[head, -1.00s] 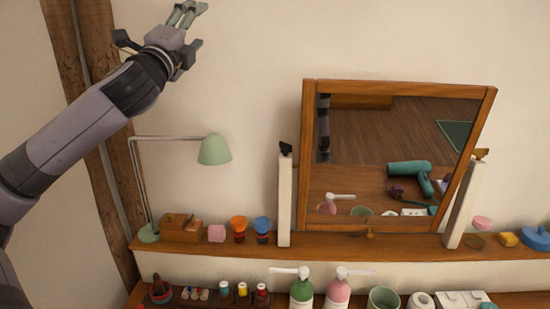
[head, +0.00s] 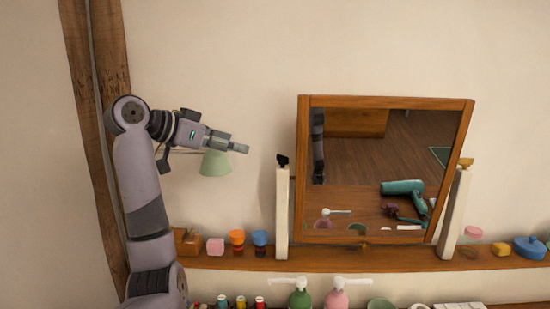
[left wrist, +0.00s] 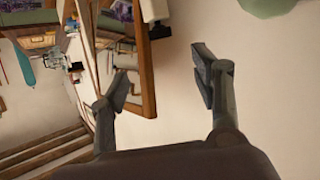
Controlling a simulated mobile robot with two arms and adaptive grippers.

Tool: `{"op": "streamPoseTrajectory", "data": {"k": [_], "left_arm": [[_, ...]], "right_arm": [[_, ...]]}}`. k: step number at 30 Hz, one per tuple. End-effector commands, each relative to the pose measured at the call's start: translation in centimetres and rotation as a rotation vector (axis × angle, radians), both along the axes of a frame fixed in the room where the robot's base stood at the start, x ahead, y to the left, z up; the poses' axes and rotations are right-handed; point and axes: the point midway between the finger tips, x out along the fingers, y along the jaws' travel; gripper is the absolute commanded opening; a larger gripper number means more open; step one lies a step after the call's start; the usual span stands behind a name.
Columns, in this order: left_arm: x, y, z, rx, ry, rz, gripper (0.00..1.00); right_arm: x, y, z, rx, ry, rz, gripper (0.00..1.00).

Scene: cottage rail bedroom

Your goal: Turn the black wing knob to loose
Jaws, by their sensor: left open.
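The black wing knob (head: 283,160) sits at the top of the white left post (head: 282,215) beside the tilting mirror (head: 385,100). My left gripper (head: 244,148) is left of the knob and a little above it in the head view, pointing right, apart from it. In the left wrist view the left gripper (left wrist: 160,88) has its two fingers spread with nothing between them. The mirror's wooden frame (left wrist: 146,75) shows behind the fingers there. My right gripper is not in view.
A brass-coloured knob (head: 466,162) tops the right post (head: 455,215). The wall above the mirror is clear.

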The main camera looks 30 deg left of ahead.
Motion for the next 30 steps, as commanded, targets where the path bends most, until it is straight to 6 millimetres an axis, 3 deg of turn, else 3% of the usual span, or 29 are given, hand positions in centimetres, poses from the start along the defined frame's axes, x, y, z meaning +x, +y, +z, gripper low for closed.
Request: {"op": "streamPoseTrajectory", "data": {"k": [12, 18, 24, 30], "left_arm": [[8.2, -2.4, -3.4, -0.001, 0.004, -0.001, 0.58], [11.4, -3.3, -4.7, 0.0, 0.003, -0.001, 0.58], [13.0, -3.7, -5.5, 0.002, 0.001, 0.001, 0.58], [13.3, -3.7, -5.7, 0.004, 0.001, 0.002, 0.58]], "right_arm": [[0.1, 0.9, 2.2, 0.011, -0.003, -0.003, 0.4], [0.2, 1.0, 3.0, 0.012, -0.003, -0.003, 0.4], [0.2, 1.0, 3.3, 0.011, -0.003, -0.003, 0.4], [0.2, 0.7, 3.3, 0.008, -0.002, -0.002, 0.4]]}}
